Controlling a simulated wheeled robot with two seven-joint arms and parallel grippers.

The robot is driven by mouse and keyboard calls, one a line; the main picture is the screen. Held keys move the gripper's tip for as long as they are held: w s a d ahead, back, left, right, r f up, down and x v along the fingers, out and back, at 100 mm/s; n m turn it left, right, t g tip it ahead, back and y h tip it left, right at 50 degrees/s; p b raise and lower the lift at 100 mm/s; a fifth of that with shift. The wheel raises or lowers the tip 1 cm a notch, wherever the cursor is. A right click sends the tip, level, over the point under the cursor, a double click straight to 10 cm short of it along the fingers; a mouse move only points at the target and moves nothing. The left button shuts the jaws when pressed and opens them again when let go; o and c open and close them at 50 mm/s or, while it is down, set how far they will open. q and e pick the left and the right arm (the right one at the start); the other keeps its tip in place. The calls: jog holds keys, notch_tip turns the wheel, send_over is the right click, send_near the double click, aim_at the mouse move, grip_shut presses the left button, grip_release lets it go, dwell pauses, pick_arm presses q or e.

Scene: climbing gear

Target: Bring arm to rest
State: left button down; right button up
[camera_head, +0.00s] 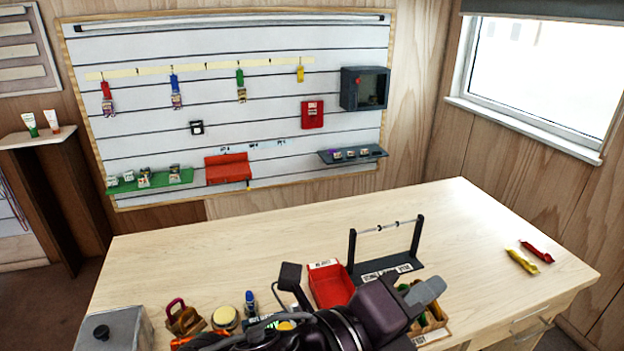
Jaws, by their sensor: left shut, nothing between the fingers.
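My left arm, dark and bulky, comes in at the bottom middle and reaches to the right over the front part of the wooden table. My left gripper (428,290) ends in grey fingers to the right of the dark purple arm link. It is shut and holds nothing. It appears in front of a cardboard box (436,327) with small coloured things, partly hidden by it. I cannot tell its height above the table. My right gripper is not in view.
On the table (200,262), a red bin (330,286) and a dark stand with a bar (386,267) are close behind my arm. Several small items and a grey box (112,330) are at the front left. Red and yellow pieces (522,262) lie right. The back left is clear.

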pick_arm(q)
jog(key=w+a+f+n+t+y, duration=0.1)
jog(key=w+a+f+n+y, duration=0.35)
jog(key=a+f+n, duration=0.45)
jog(key=w+a+f+n+t+y, duration=0.1)
jog(key=w+a+f+n+y, duration=0.3)
jog(key=a+n, duration=0.5)
jog(key=s+a+f+n+g+y, duration=0.3)
jog(key=s+a+f+n+g, duration=0.1)
jog(key=s+a+f+n, duration=0.4)
jog(key=s+a+f+n+g+y, duration=0.3)
jog(key=s+a+f+n, duration=0.3)
jog(key=f, duration=0.5)
notch_tip(320, 180, down, 32)
jog(key=r+m+g+b, duration=0.1)
jog(key=b, duration=0.4)
jog(key=s+a+f+b, duration=0.2)
jog(key=s+f, duration=0.8)
jog(key=f, duration=0.3)
jog(key=s+a+f+g+b, duration=0.1)
jog(key=s+a+f+b, duration=0.1)
jog(key=s+f, duration=0.8)
notch_tip(320, 180, down, 3)
jog(key=shift+s+a+f+g+b, duration=0.1)
jog(key=shift+s+a+g+b, duration=0.05)
jog(key=shift+s+g+b, duration=0.3)
